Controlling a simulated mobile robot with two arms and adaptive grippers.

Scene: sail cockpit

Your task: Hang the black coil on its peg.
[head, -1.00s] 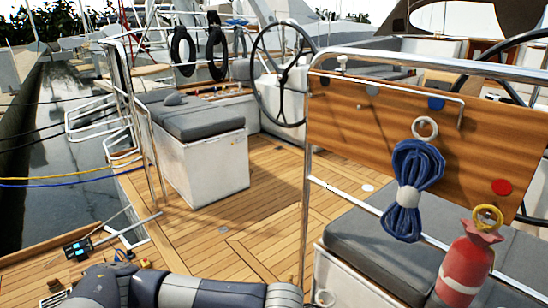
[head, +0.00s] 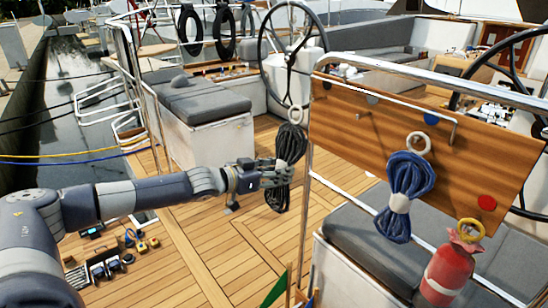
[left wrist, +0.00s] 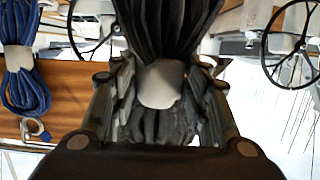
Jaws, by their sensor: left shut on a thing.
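The black coil (head: 291,150) is a bundle of dark rope with a pale ring (head: 295,114) at its top. My left gripper (head: 282,174) is shut around its middle and holds it upright in the air, left of the wooden board (head: 345,130). In the left wrist view the black coil (left wrist: 172,30) has a pale band (left wrist: 161,84) between my fingers. The board carries a dark disc (head: 326,85), a grey disc (head: 372,98), a blue disc (head: 431,117) and a red disc (head: 487,202). I cannot make out the coil's peg. My right gripper is not in view.
A blue coil (head: 408,190) hangs by its ring on the board. A red bag (head: 447,272) with a yellow ring is below right. A steel rail (head: 440,88) runs along the board's top, with a post at its left. Small gear lies on the deck at left.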

